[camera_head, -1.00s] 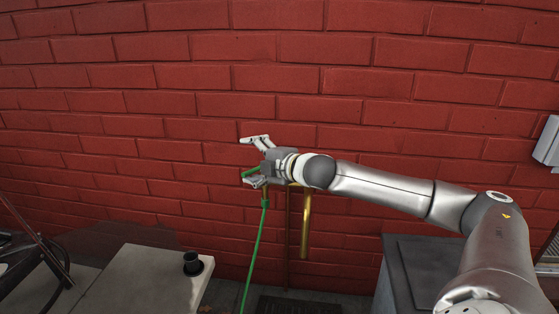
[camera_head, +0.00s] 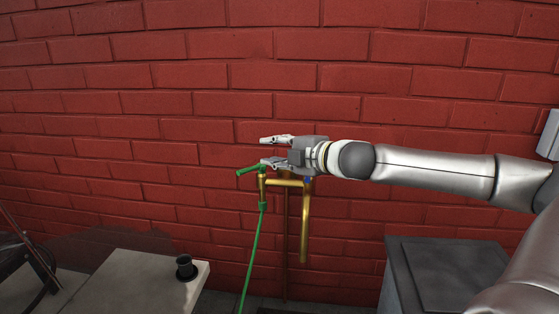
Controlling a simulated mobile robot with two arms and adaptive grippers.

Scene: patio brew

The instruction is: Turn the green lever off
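The green lever (camera_head: 248,170) sits on top of a brass tap (camera_head: 283,183) in front of the brick wall. It points to the left. A green hose (camera_head: 254,255) hangs from the tap's left outlet. My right gripper (camera_head: 268,151) is open, with its fingers pointing left. Its lower finger is close to the right end of the lever; I cannot tell whether they touch. The upper finger is above the lever, with nothing between the fingers. The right gripper's body hides part of the tap's back. My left gripper is not in view.
A pale table (camera_head: 130,280) with a small black cup (camera_head: 186,267) stands at the lower left. A grey box-like unit (camera_head: 445,265) stands at the lower right, under my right arm. A brass pipe (camera_head: 305,230) hangs down beside the tap. The wall area above is clear.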

